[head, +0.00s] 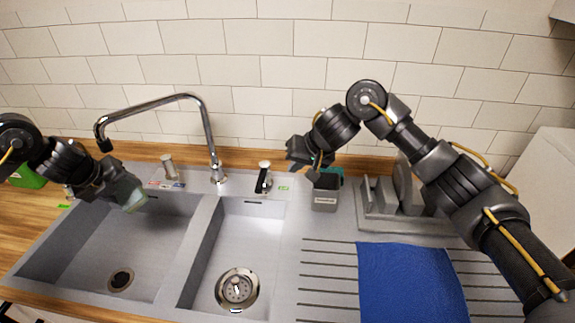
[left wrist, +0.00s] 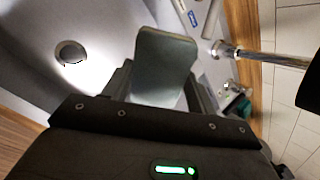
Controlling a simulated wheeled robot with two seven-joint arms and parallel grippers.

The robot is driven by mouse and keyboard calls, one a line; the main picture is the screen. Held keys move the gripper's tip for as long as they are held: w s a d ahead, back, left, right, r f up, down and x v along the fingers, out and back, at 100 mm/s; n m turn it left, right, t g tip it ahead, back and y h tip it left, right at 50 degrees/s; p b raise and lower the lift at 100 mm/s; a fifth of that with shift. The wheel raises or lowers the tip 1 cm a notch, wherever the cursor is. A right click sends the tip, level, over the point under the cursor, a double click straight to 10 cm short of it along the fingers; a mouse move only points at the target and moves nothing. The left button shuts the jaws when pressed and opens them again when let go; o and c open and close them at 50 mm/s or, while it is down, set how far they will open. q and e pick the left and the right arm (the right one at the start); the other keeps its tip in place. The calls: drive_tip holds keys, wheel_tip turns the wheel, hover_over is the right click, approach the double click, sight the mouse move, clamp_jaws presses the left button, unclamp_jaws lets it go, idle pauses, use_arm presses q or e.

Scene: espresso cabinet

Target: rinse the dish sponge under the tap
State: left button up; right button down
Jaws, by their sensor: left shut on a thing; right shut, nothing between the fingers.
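The dish sponge (head: 136,201) is a pale grey-green block at the tip of my left gripper (head: 124,190). The gripper is shut on it and holds it over the left sink basin (head: 80,240). In the left wrist view the sponge (left wrist: 165,58) stands out between the two fingers (left wrist: 160,88). The chrome tap (head: 208,140) arches over the left basin. Its dark spout end (head: 102,138) is above and a little left of the sponge. No water stream shows. My right gripper (head: 303,158) is shut and empty, above the grey caddy (head: 325,193) behind the sink.
A dish rack (head: 400,220) with plates stands at the back right. A blue cloth (head: 412,285) lies on the ribbed drainboard. The right basin (head: 238,240) is empty. A soap dispenser (head: 264,177) stands behind it. A green object (head: 28,178) is at the far left.

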sight(121, 203)
use_arm(q)
drive_tip(key=shift+d, duration=0.1)
idle(0.3)
drive_tip(key=shift+s, duration=0.15)
drive_tip(key=shift+s+a, duration=0.25)
drive_tip(key=shift+s, duration=0.6)
drive_tip(key=shift+s+a, duration=0.2)
drive_tip(key=shift+s, duration=0.65)
drive_tip(key=shift+s+a, duration=0.2)
drive_tip(key=shift+s, duration=0.85)
drive_tip(key=shift+s+a, duration=0.15)
drive_tip(key=shift+s, duration=0.9)
drive_tip(key=shift+r, duration=0.1)
